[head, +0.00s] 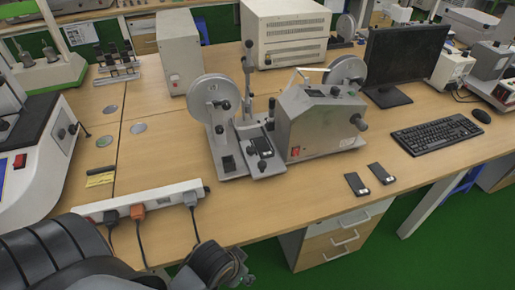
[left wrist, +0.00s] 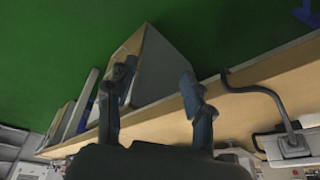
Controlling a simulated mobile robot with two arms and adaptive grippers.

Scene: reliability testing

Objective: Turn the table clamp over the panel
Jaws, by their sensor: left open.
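A grey test machine (head: 312,118) with wheels stands in the middle of the table in the head view. On its low front stage, a small dark panel (head: 260,146) lies beside a small clamp (head: 263,165) with a dark knob. Whether the clamp reaches over the panel is too small to tell. My left gripper (head: 238,268) is at the bottom of the head view, by the table's front edge, well in front of and below the machine. In the left wrist view, its two fingers (left wrist: 155,92) are apart with nothing between them. My right gripper is not in view.
Two more dark panels (head: 356,184) lie loose at the front right. A white power strip (head: 150,200) with plugs and cables lies along the front left edge near my left arm. A keyboard (head: 437,134) and monitor (head: 404,57) stand at right. Drawers (head: 335,240) stand below the table.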

